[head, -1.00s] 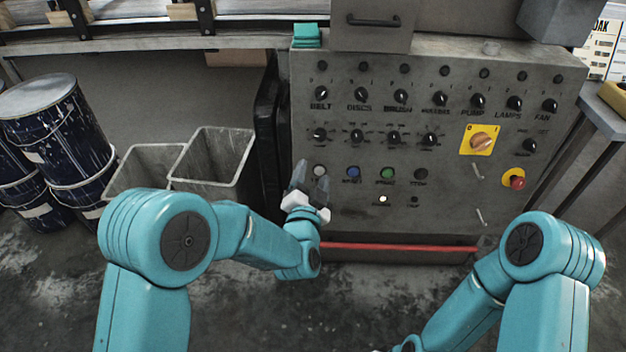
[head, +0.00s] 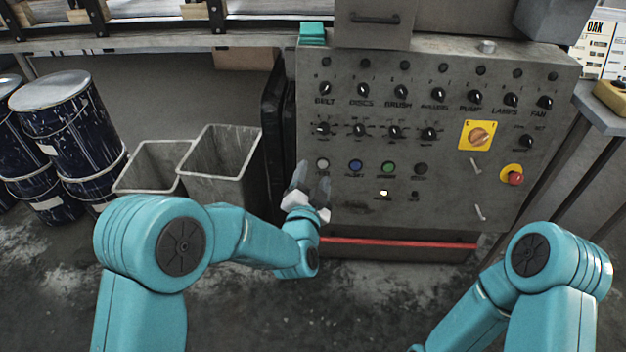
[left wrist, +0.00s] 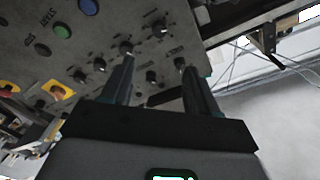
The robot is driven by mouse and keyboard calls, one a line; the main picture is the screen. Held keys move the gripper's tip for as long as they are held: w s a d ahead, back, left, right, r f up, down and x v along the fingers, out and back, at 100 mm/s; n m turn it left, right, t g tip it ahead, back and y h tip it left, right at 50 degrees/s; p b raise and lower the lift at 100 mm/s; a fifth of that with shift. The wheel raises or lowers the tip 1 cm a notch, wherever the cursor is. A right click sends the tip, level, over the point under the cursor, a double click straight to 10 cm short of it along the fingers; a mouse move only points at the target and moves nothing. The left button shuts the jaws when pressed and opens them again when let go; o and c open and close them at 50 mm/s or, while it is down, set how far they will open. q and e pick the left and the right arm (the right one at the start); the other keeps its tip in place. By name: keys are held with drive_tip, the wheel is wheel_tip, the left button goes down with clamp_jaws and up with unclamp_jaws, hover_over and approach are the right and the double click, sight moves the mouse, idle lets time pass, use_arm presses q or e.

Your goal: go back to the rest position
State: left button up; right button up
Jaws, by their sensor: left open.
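My left gripper (head: 312,180) is open and empty in front of the lower left of the grey control panel (head: 450,205), near its row of push buttons. In the left wrist view the two dark fingers of my left gripper (left wrist: 155,78) stand apart with nothing between them, and panel knobs show beyond the tips. Whether the fingers touch the panel is hard to tell. My right arm (head: 545,265) shows at the lower right of the head view, bent downward. Its gripper is outside the frame.
Two grey open bins (head: 222,150) stand left of the panel, with dark paint drums (head: 72,125) further left. A red bar (head: 395,244) runs along the panel's foot. A red stop button (head: 515,178) sits on its right side. A side table (head: 600,115) stands at the right.

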idle(0.3)
use_arm(q)
drive_tip(key=s+a+f+n+g+y, duration=0.1)
drive_tip(key=s+a+f+g+y, duration=0.15)
drive_tip(key=a+f, duration=0.85)
drive_tip(key=s+a+f+n+g+h, duration=0.25)
drive_tip(key=s+f+n+g, duration=0.45)
drive_tip(key=s+f, duration=1.05)
drive_tip(key=s+d+f+n+g+h, duration=0.1)
drive_tip(key=s+d+n+g+h, duration=0.2)
drive_tip(key=s+g, duration=0.85)
drive_tip(key=s+d+r+t+p, duration=0.1)
drive_tip(key=s+r+t+p, duration=0.2)
drive_tip(key=r+p, duration=2.4)
drive_tip(key=shift+d+r+y+p, duration=0.15)
drive_tip(key=shift+r+y+p, duration=0.05)
drive_tip(key=shift+y+p, duration=0.2)
drive_tip(key=shift+f, duration=0.1)
